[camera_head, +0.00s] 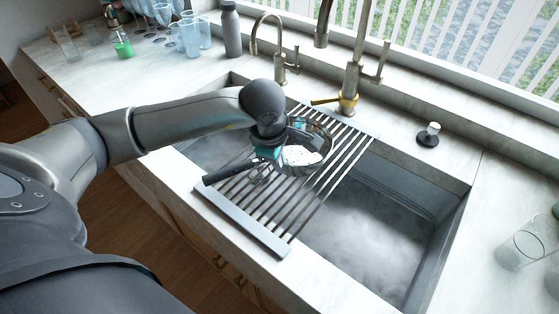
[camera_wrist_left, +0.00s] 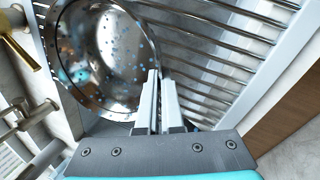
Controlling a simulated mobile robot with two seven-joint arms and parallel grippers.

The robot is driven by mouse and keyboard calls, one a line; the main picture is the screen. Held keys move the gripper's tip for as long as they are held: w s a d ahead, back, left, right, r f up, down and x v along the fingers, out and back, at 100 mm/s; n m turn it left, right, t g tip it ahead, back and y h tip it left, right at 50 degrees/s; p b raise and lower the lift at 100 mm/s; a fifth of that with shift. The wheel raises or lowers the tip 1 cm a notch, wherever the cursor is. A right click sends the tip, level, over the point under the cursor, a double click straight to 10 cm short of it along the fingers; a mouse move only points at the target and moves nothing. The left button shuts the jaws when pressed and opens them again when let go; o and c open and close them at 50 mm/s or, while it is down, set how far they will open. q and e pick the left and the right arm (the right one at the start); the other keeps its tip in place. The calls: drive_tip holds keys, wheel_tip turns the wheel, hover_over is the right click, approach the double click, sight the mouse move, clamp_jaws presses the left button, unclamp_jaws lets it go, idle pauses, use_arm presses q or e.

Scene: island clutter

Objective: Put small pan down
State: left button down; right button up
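The small pan (camera_head: 303,156) is a shiny metal pan with a dark handle (camera_head: 226,173). It is over the slatted drying rack (camera_head: 240,222) that spans the sink; I cannot tell whether its base touches the slats. My left gripper (camera_head: 260,174) is at the pan's handle side, close to the bowl. In the left wrist view the pan's speckled bowl (camera_wrist_left: 105,50) fills the upper left, and the two fingers (camera_wrist_left: 160,98) are close together at its rim. They appear shut on the pan's handle, which is hidden there. My right gripper is not in view.
The sink (camera_head: 365,235) is open to the right of the rack. A tall brass faucet (camera_head: 350,85) and a smaller one (camera_head: 280,60) stand behind. A grey bottle (camera_head: 231,30) and several glasses stand at the back left. A clear glass (camera_head: 525,245) is at the right.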

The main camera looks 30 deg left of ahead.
use_arm(q)
drive_tip(key=shift+w+f+b, duration=0.1)
drive_tip(key=shift+f+b, duration=0.15)
drive_tip(key=shift+b, duration=0.1)
idle(0.3)
drive_tip(key=c, duration=1)
unclamp_jaws()
drive_tip(key=shift+s+f, duration=0.15)
drive_tip(key=shift+s, duration=0.05)
drive_tip(key=v, duration=1.5)
drive_tip(key=shift+r+p, duration=0.3)
drive_tip(key=shift+p, duration=0.15)
drive_tip(key=shift+w, duration=0.15)
drive_tip(key=shift+f, duration=0.1)
